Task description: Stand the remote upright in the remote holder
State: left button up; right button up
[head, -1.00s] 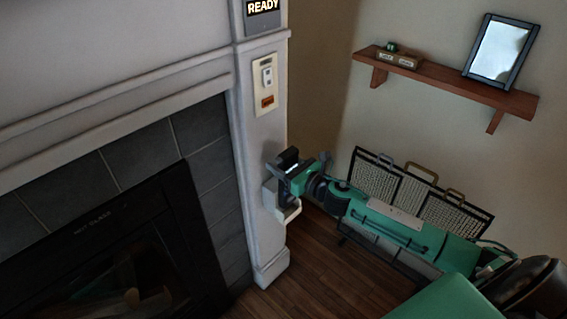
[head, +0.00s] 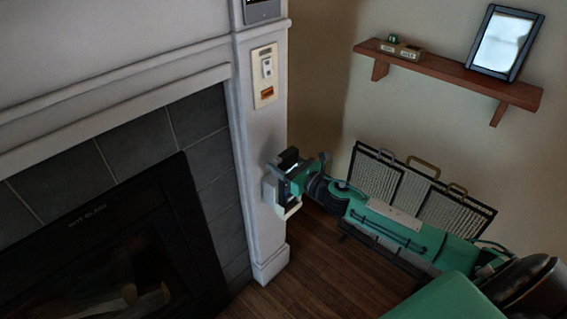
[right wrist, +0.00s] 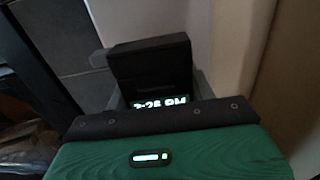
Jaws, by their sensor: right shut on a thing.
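The black remote (head: 289,157) is at the white pillar beside the fireplace, gripped by my right gripper (head: 291,170). In the right wrist view the dark remote (right wrist: 152,65) stands out beyond my gripper, with a lit display reading 2:26 PM at its near end. The pale remote holder (head: 291,211) is fixed low on the pillar, just below and around my gripper, which partly covers it. The remote's lower end is hidden, so I cannot tell how deep it sits in the holder. My left gripper is out of view.
A switch panel (head: 265,76) is on the pillar above the holder. The dark fireplace (head: 105,250) lies to the left. A folding screen (head: 420,190) stands behind my right arm, below a wooden shelf (head: 450,75) with a framed mirror (head: 503,42).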

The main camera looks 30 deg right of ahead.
jog(key=shift+f+b, duration=0.85)
jog(key=shift+f, duration=0.25)
jog(key=o, duration=1.5)
jog(key=shift+c, duration=0.2)
jog(key=v, duration=1.3)
jog(key=shift+s+d+b, duration=0.2)
jog(key=shift+s+b, duration=0.15)
jog(key=shift+b, duration=0.05)
